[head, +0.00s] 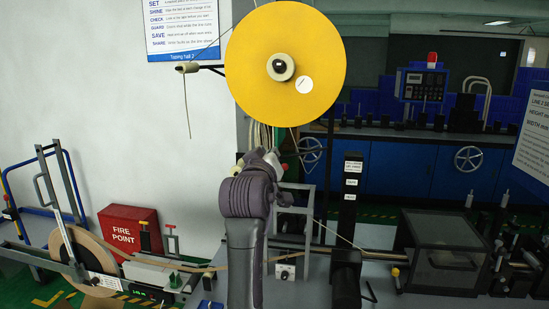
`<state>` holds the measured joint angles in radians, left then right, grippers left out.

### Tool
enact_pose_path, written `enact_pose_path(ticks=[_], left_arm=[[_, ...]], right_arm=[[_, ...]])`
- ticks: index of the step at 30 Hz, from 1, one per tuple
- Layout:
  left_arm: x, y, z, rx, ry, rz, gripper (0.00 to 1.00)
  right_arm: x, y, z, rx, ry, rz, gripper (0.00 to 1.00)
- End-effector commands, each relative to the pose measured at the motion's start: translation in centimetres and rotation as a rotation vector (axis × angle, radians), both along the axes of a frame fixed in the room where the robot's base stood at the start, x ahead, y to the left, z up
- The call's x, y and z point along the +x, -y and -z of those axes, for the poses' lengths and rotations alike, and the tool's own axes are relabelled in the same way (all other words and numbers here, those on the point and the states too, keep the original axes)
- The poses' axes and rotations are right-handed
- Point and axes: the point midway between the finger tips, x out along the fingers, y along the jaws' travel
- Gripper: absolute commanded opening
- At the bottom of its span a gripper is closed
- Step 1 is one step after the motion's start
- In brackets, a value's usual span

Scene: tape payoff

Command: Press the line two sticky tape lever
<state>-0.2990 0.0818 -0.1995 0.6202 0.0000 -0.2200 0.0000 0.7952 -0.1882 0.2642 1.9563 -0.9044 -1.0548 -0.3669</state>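A large yellow tape roll (318,75) hangs upright at the top centre on a pale hub. A black post (347,225) with small white labels stands right of centre on the machine bench. A short yellow-tipped lever (395,272) shows to the right of the post's foot; I cannot read which line or job it belongs to. One of my arms rises from the bottom centre, in front of the machine and below the roll. Its fingers are hidden behind its own links, and I cannot tell which arm it is. My other arm does not show.
A tan roll (93,258) stands at the left, its strip running right along the bench. A red fire point box (131,230) is behind it. A dark clear-sided box (441,260) stands at the right. A blue cabinet (415,178) is farther back.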

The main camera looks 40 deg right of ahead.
Motion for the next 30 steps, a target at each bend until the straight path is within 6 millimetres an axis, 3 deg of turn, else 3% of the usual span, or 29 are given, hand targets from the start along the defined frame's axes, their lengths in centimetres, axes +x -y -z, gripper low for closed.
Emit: enact_pose_path(ticks=[6,25,28,30], left_arm=[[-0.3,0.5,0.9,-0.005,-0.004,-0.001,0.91],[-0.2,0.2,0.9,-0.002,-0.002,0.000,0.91],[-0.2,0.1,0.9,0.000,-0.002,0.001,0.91],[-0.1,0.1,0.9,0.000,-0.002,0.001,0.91]], right_arm=[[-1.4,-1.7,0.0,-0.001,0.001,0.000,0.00],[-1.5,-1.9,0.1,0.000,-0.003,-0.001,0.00],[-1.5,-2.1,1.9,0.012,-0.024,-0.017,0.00],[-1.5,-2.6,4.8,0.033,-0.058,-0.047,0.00]])
